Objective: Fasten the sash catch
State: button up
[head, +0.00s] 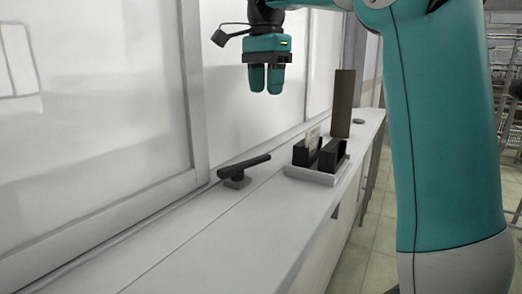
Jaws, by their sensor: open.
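The sash catch (241,172) is a dark lever on a small grey base. It sits on the white sill close to the window frame, left of the middle of the head view. Its lever points to the right and slightly away from me. My gripper (265,92) points down in the air, above the catch and a little to its right in the picture. It is open and empty, and apart from the catch. From this angle the gap between its teal fingers looks narrow.
A light tray (314,176) with black blocks (332,155) and a pale card stands right of the catch. A tall brown board (343,104) rises behind it. The near sill (215,245) is clear. Window panes line the left.

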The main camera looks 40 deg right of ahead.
aim_at(263, 155)
jog(key=f, duration=1)
jog(key=f+p, duration=0.1)
jog(key=f, duration=0.4)
jog(key=shift+a, duration=0.3)
grip_shut()
